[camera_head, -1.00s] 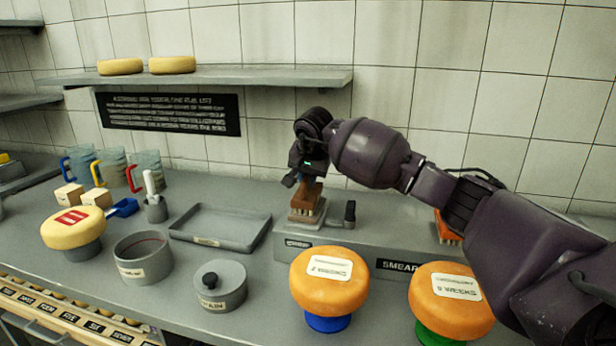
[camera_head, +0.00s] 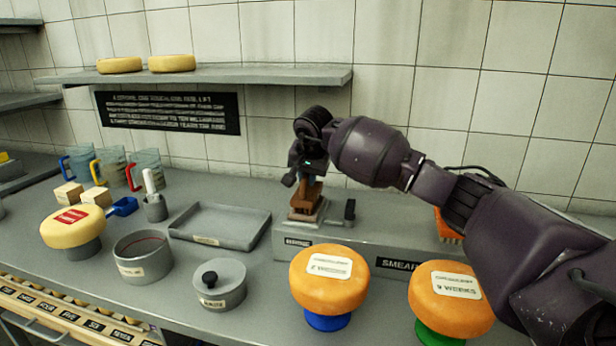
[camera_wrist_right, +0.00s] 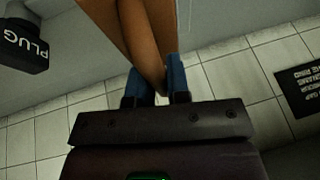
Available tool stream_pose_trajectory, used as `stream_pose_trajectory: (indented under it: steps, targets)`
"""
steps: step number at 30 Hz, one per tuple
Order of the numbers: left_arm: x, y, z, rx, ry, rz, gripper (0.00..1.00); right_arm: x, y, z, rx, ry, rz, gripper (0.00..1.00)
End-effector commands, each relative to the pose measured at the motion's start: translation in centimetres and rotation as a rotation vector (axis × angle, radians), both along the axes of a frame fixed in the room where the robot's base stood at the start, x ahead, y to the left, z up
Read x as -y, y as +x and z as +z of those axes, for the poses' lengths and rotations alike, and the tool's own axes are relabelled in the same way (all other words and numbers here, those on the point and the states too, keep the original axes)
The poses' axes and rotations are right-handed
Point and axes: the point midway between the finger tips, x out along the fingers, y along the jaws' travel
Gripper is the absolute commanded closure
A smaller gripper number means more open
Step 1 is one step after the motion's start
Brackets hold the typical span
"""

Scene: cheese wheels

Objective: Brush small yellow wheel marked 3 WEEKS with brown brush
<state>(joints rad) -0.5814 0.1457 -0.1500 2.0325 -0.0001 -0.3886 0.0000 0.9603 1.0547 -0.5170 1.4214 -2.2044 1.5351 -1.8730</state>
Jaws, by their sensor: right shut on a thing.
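The small yellow wheel (camera_head: 72,228) sits on a grey stand at the left of the counter. It has a red label whose words I cannot read. The brown brush (camera_head: 305,206) is upright at the left end of the grey block behind the orange wheels. My right gripper (camera_head: 309,178) is above it, shut on its handle. In the right wrist view the brown handle (camera_wrist_right: 150,45) runs between the blue fingertips (camera_wrist_right: 160,88). I cannot tell whether the brush touches the block. My left gripper is not in view.
Two orange wheels, one on a blue stand (camera_head: 328,280) and one on a green stand (camera_head: 451,302), stand in front of the block (camera_head: 350,264). A grey tray (camera_head: 221,227), an open pot (camera_head: 143,257) and a lidded pot (camera_head: 219,285) lie between brush and yellow wheel.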

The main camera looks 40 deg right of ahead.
Motion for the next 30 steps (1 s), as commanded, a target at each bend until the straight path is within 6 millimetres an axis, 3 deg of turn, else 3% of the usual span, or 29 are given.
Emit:
stream_pose_trajectory:
  steps: [30]
  targets:
    - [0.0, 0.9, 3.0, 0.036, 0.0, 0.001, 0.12, 0.0, 0.0, 6.9, 0.006, 0.0, -0.001, 1.0]
